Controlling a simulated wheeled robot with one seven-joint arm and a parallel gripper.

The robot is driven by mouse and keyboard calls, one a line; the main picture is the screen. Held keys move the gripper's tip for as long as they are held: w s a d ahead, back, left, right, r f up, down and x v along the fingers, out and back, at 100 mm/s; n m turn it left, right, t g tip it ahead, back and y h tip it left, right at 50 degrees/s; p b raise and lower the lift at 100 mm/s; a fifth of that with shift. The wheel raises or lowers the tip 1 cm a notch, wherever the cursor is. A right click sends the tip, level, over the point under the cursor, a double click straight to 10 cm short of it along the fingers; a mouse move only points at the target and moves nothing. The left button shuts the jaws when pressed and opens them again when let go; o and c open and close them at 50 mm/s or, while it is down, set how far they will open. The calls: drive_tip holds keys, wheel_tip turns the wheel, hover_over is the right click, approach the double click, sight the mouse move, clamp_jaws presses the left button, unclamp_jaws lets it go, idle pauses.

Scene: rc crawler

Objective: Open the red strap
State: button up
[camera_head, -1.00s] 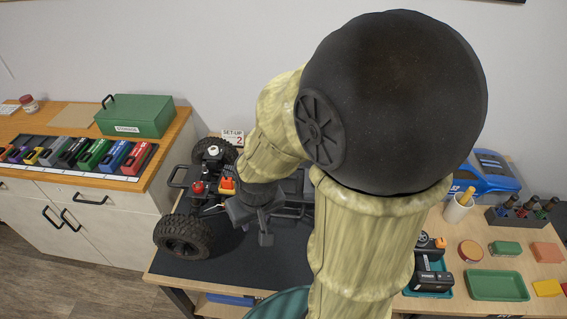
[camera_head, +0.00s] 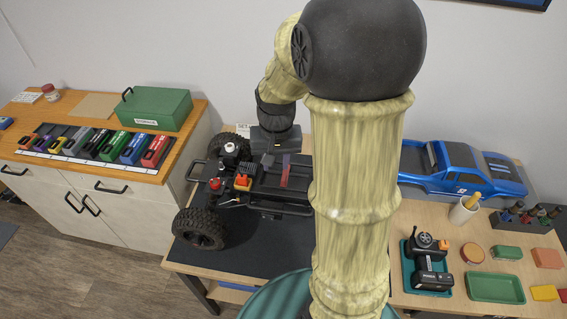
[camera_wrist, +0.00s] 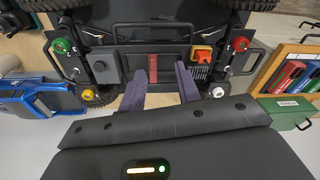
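The red strap (camera_head: 286,171) is a narrow upright strip on the middle of the black crawler chassis (camera_head: 264,182), partly hidden by my arm. In the wrist view the strap (camera_wrist: 153,68) appears ahead of my gripper (camera_wrist: 160,74), between the lines of its two grey-purple fingers. The fingers are spread apart with nothing held. In the head view the gripper body (camera_head: 276,138) is at the far side of the chassis, and its fingertips are hard to make out. I cannot tell whether the fingers touch the strap. The strap looks fastened flat over a dark block.
On the chassis, an orange-red part (camera_head: 242,182) and a red cap (camera_head: 215,184) lie left of the strap. A blue car body (camera_head: 465,182) stands at the back right. A controller (camera_head: 430,265) sits in a teal tray. The mat's front left is clear.

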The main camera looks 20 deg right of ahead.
sight(284, 177)
drive_tip(key=w+d+r+m+g+p, duration=0.1)
drive_tip(key=w+d+r+m+p, duration=0.1)
drive_tip(key=w+d+r, duration=0.2)
drive_tip(key=shift+w+d+r+m, duration=0.15)
drive_tip(key=shift+w+r+m, duration=0.05)
drive_tip(key=shift+r+m, duration=0.25)
wheel_tip(284, 177, down, 16)
drive_tip(key=p, duration=0.3)
drive_tip(key=shift+f+p, duration=0.25)
drive_tip(key=shift+p, duration=0.1)
drive_tip(key=shift+f, duration=0.4)
drive_tip(key=shift+c, duration=0.4)
clamp_jaws()
